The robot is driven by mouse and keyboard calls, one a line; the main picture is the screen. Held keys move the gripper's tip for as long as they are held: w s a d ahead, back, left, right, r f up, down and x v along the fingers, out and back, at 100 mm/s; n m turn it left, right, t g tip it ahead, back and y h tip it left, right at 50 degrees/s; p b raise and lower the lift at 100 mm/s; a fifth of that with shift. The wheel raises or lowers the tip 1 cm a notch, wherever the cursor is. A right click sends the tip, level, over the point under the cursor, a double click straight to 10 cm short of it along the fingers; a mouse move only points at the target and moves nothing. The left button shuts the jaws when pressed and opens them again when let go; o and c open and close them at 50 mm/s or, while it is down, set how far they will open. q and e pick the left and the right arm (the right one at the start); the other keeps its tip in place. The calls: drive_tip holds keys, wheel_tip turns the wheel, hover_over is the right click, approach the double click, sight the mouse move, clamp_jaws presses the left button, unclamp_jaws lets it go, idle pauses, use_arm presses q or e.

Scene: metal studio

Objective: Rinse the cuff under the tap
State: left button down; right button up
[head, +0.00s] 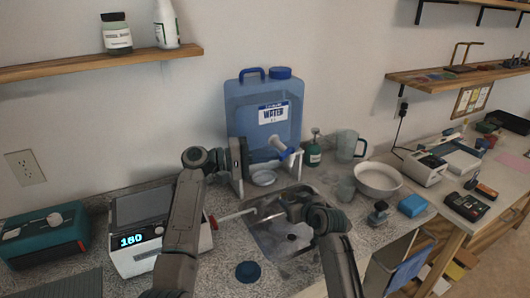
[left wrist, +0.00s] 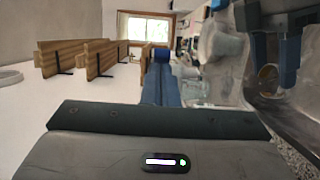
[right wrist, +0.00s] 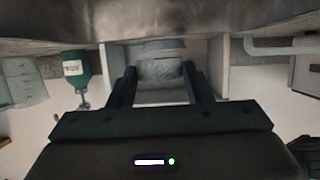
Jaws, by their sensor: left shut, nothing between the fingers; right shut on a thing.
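My right gripper (head: 272,211) is lower, over the metal sink (head: 290,250). In the right wrist view its fingers (right wrist: 160,75) stand apart on either side of a pale grey piece, which seems to be the cuff (right wrist: 161,70). The cuff is hard to make out in the head view. I cannot see water flowing.
A small metal dish (head: 264,178) sits below the spigot. A green bottle (head: 315,152), a clear pitcher (head: 347,146) and a white bowl (head: 377,180) stand right of the jug. A scale (head: 140,240) is at left. A blue disc (head: 249,271) lies on the front counter.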

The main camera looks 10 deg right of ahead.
use_arm(q)
drive_tip(key=shift+s, duration=0.1)
idle(0.3)
drive_tip(key=s+a, duration=0.6)
drive_tip(key=a, duration=0.1)
drive_tip(key=shift+a, duration=0.4)
idle(2.2)
